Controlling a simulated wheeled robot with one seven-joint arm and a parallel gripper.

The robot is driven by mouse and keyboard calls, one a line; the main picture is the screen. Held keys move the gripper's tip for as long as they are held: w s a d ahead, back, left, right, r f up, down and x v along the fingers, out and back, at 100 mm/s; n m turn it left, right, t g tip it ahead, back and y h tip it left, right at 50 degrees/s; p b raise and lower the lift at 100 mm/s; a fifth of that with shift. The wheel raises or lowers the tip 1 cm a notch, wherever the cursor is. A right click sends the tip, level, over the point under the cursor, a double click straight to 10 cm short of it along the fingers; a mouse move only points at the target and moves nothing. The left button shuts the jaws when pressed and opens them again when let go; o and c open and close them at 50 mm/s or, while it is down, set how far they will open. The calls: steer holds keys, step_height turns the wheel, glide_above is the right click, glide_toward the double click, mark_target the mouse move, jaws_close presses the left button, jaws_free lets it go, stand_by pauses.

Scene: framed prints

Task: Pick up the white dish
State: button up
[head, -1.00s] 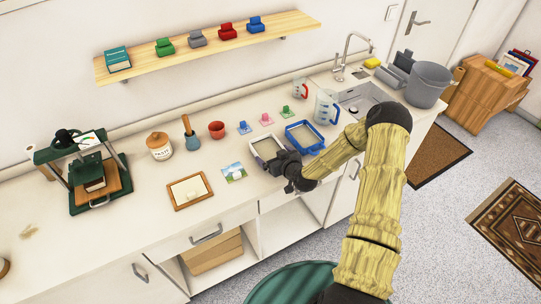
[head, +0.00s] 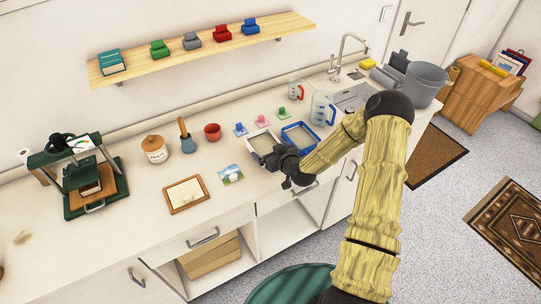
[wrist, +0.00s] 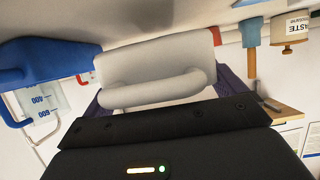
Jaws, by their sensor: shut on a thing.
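The white dish (head: 250,143), a shallow rectangular tray with a greyish inside, is at the front of the counter, just left of a blue tray (head: 300,123). My gripper (head: 278,160) is at its near side and hides that part in the head view. In the wrist view the dish (wrist: 158,55) fills the middle, with its looped white handle (wrist: 155,92) towards me. My gripper is shut on the dish, with dark purple fingers showing at both sides. Whether the dish's underside is clear of the counter is hard to tell.
Behind are small blue, pink and green holders (head: 262,119) and measuring jugs (head: 321,107). To the left lie a picture card (head: 230,175) and a wooden frame (head: 186,194). A red cup (head: 212,132) stands further back. A shelf (head: 205,48) hangs above.

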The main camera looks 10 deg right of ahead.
step_height(320, 180, up, 7)
steer(key=b, duration=0.1)
steer(key=shift+f, duration=0.15)
stand_by(0.3)
